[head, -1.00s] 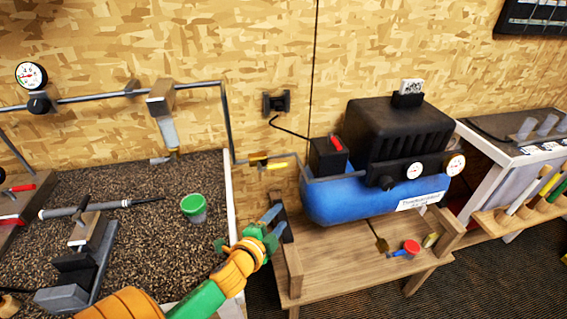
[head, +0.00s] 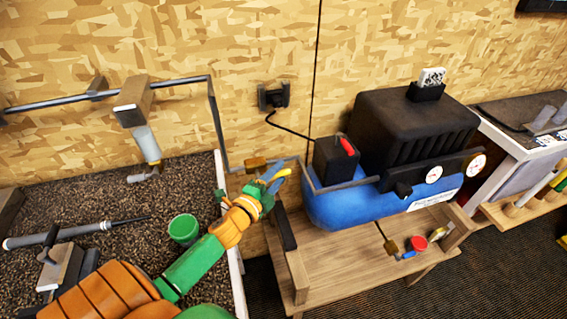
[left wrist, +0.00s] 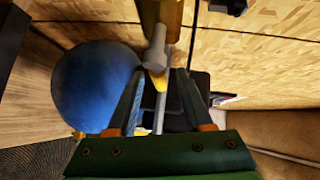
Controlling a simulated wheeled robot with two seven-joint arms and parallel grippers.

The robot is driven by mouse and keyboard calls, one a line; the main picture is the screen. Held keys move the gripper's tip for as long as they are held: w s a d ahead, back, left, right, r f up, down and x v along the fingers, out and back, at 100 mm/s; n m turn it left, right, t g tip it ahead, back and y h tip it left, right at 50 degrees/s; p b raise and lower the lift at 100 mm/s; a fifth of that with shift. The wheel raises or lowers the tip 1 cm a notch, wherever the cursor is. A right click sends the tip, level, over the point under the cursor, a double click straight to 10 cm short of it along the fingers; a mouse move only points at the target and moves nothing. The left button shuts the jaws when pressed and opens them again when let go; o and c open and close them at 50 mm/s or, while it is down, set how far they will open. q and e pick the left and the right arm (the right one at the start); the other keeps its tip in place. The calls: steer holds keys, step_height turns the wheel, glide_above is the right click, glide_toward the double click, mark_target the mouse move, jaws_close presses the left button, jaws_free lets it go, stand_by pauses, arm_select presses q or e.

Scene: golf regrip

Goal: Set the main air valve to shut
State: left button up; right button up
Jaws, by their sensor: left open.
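The main air valve appears to be the brass valve (head: 256,162) on the grey pipe beside the blue compressor tank, with a yellow lever (head: 279,175) pointing right, roughly along the pipe. My left gripper (head: 270,180) is open at the lever, with its fingers partly overlapping it in the head view. In the left wrist view, the brass body (left wrist: 160,18) and grey stem are ahead, and the yellow lever (left wrist: 161,80) lies between the open fingers (left wrist: 160,75). I cannot tell whether the fingers touch it. My right gripper is not in view.
The blue tank (head: 345,208) and black compressor housing (head: 415,130) stand on a wooden stand right of the valve. A green cup (head: 184,229) stands on the left bench under my arm. A red-knobbed fitting (head: 418,243) is on the stand's front. A wall socket (head: 272,97) is above.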

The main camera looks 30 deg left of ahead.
mark_target(282, 171)
arm_select(q)
steer(key=w, duration=0.3)
steer(key=shift+w+f, duration=0.3)
steer(key=shift+w, duration=0.1)
steer(key=shift+w+a+f, duration=0.1)
steer(key=shift+w+a, duration=0.05)
steer(key=shift+w, duration=0.15)
steer(key=shift+s, duration=0.1)
steer(key=shift+c, duration=0.3)
jaws_close()
stand_by(0.4)
